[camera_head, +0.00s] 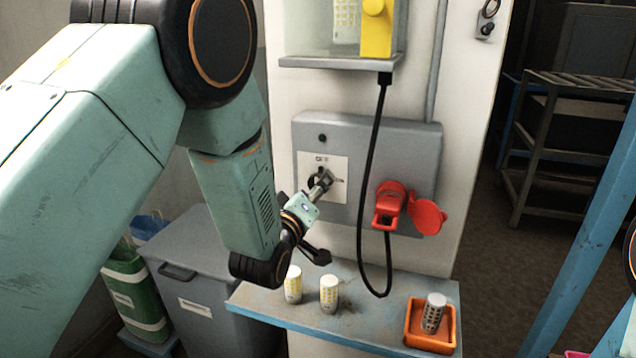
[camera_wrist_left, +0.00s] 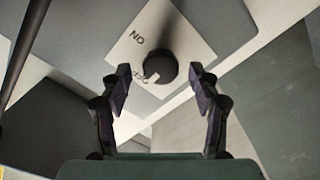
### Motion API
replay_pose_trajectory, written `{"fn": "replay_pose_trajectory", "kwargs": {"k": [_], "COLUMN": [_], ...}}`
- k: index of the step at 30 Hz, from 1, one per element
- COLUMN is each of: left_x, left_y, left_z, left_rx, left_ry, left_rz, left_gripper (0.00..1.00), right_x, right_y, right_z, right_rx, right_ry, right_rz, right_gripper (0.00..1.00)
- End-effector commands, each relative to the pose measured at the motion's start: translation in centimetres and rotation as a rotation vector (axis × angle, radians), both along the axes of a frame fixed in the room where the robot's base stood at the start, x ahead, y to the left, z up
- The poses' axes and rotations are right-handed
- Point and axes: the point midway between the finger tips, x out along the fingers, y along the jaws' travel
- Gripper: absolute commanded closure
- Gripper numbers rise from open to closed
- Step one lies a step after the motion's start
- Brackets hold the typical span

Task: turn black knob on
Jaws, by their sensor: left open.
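The black knob (camera_wrist_left: 160,64) sits on a white plate (camera_wrist_left: 196,36) marked ON and OFF. Its pale pointer mark is on the side of the OFF lettering. In the head view the plate (camera_head: 335,197) is on a grey wall box (camera_head: 280,136), and my gripper partly hides the knob. My left gripper (camera_head: 322,181) is in front of the plate, close to the knob. In the left wrist view its fingers (camera_wrist_left: 160,80) are open, one on each side of the knob, with visible gaps. I cannot tell how deep they reach around it. My right gripper is not in view.
A red socket (camera_head: 390,203) with an open lid is right of the plate, and a black cable (camera_head: 367,165) hangs between them. Below, a blue-edged shelf (camera_head: 375,325) holds two pale cylinders (camera_head: 329,293) and an orange tray (camera_head: 418,343) with a grey cylinder (camera_head: 433,313).

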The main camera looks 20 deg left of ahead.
Motion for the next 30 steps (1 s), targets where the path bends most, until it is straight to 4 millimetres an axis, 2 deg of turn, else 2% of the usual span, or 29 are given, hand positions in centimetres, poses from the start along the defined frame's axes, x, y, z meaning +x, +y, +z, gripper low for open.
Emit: {"fn": "replay_pose_trajectory", "kwargs": {"k": [6, 18, 30], "left_x": [2.2, 2.7, 2.7], "left_y": [-0.2, -0.3, -0.3], "left_z": [0.0, -0.1, -0.1], "left_rx": [-0.001, 0.001, 0.000], "left_ry": [0.001, 0.001, 0.002], "left_rz": [0.001, 0.000, 0.001], "left_gripper": [0.38, 0.39, 0.73], "right_x": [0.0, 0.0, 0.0], "right_y": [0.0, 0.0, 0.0], "right_z": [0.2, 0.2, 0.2], "right_rx": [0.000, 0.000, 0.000], "right_ry": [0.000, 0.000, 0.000], "right_rz": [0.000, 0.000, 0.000], "right_gripper": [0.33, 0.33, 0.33]}}
